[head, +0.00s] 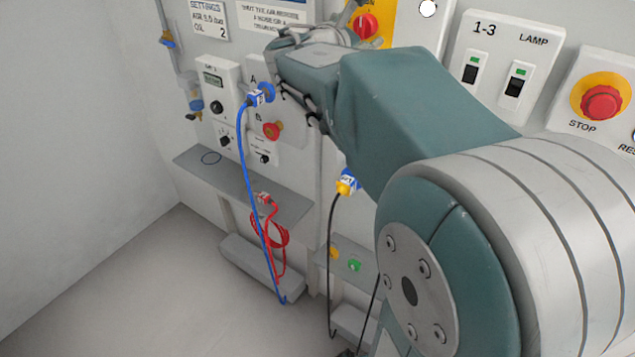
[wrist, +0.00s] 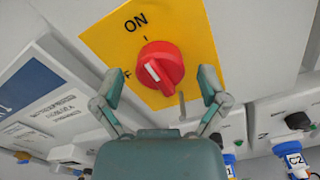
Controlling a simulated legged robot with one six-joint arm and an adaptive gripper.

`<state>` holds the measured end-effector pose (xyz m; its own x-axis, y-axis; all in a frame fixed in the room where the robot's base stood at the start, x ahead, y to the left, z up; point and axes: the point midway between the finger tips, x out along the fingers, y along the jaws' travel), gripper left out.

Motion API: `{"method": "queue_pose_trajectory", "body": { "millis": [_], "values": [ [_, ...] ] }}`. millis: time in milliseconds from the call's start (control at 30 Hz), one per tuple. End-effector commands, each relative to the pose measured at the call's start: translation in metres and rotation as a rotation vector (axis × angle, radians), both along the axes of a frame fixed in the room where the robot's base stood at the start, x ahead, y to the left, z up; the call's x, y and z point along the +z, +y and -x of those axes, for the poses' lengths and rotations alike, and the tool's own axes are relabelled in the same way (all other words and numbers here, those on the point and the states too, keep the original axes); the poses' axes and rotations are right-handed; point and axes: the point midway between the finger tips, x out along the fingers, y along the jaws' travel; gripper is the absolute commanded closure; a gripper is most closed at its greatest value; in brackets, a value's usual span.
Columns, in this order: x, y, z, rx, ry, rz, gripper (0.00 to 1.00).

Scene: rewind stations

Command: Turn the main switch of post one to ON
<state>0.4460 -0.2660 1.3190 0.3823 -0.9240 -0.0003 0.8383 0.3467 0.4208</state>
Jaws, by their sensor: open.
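The main switch is a red rotary knob (wrist: 161,68) on a yellow plate (wrist: 192,38), with the word ON above it in the wrist view. A white line on the knob's left part slants toward the upper left, off the tick under ON. In the head view the red knob (head: 365,26) shows at the top, partly behind my arm. My gripper (wrist: 160,77) is open. Its two fingers lie either side of the knob in the wrist view, with space between each finger and the knob. Contact cannot be told.
A blue-plugged cable (head: 242,150) hangs left of my arm. A shelf (head: 235,184) juts out below. A lamp panel (head: 503,65) and a red STOP button (head: 604,102) are on the right. The floor at left is clear.

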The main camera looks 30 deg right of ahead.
Motion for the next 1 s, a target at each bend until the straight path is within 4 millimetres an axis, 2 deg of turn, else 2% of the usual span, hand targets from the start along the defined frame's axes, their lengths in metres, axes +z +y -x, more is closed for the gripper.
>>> {"method": "queue_pose_trajectory", "body": {
  "millis": [667, 1000],
  "values": [
    [0.000, 0.000, 0.001, 0.002, 0.607, 0.251, 0.07],
    [0.001, 0.055, 0.023, 0.006, 0.610, 0.255, 0.07]
  ]
}}
